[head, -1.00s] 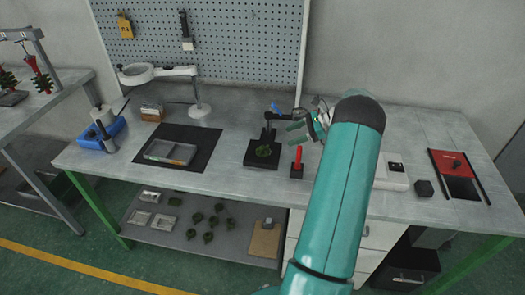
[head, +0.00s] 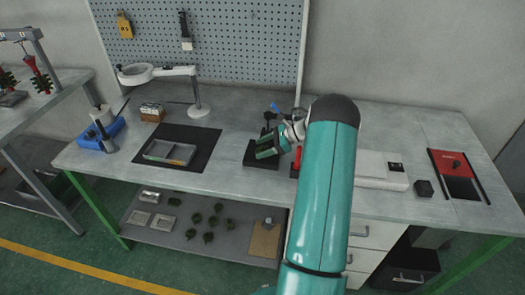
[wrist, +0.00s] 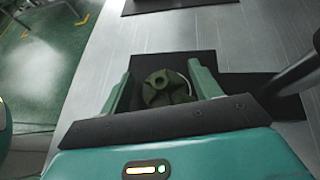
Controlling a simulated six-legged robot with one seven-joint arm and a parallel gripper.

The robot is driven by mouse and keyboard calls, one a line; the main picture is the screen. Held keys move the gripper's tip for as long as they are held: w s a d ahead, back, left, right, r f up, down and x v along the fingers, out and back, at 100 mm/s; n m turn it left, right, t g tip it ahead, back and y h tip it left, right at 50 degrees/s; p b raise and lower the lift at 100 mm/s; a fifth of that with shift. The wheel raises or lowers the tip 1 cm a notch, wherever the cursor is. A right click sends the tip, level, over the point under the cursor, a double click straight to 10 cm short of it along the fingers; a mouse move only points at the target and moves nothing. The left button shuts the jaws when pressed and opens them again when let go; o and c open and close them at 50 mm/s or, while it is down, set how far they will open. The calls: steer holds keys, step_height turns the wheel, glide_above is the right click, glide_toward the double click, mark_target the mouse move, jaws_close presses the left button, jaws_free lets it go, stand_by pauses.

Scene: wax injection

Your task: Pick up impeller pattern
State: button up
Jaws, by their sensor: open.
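The green impeller pattern (wrist: 167,88) lies on a black square plate (wrist: 149,62) in the wrist view, between the two fingers of my gripper (wrist: 160,84). The fingers are spread apart, one on each side of it, and a gap to each finger shows. In the head view my gripper (head: 267,149) is over the black plate (head: 252,162) on the bench and hides the impeller pattern there. The lower part of the impeller pattern is hidden by my gripper's body in the wrist view.
A dark post (head: 269,118) stands at the plate's back and a red upright tool (head: 297,158) just to its right. A black mat with a grey tray (head: 157,151) lies left. A white box (head: 368,168) stands right. Several green pieces (head: 208,237) lie on the lower shelf.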

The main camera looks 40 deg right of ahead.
mark_target(263, 147)
steer(key=c, duration=1)
steer(key=shift+c, duration=0.4)
steer(key=shift+d+r, duration=0.1)
steer(key=shift+r, duration=0.45)
jaws_close()
step_height(263, 147, up, 2)
steer(key=shift+r, duration=0.2)
steer(key=s+a+r, duration=0.9)
steer(key=a, duration=0.1)
steer(key=shift+s+a+r, duration=0.15)
steer(key=shift+s+r, duration=0.15)
steer(key=shift+s, duration=0.05)
